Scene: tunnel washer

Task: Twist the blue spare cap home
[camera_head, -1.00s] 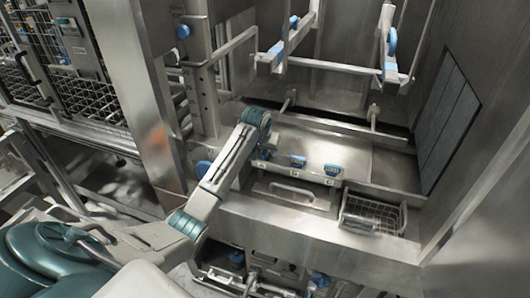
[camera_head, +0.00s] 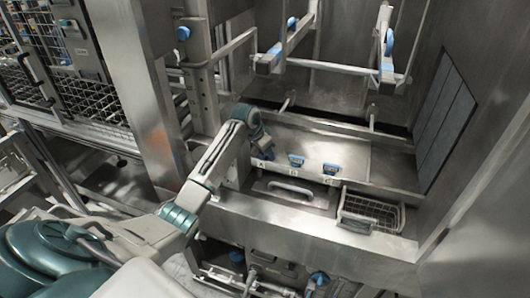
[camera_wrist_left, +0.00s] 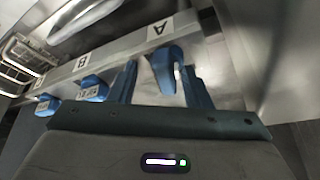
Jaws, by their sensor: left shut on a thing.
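Blue caps sit in a row on a steel ledge with letter labels: one at A, one at B (camera_head: 296,160) and one at C (camera_head: 331,169). My left gripper (camera_head: 264,149) is at the A end of the row, its fingers hardly visible in the head view. In the left wrist view, the left gripper (camera_wrist_left: 160,86) has its two blue fingers on either side of the blue cap (camera_wrist_left: 164,66) below label A, shut on it. The B cap (camera_wrist_left: 94,88) stands free beside it. Whether the held cap is fully seated cannot be told. My right gripper is not in view.
A wire basket (camera_head: 371,212) hangs right of the ledge. A steel panel with a bar handle (camera_head: 291,187) lies in front. Rails with blue parts (camera_head: 386,68) project above the bay. A steel post (camera_head: 150,120) stands left of my arm.

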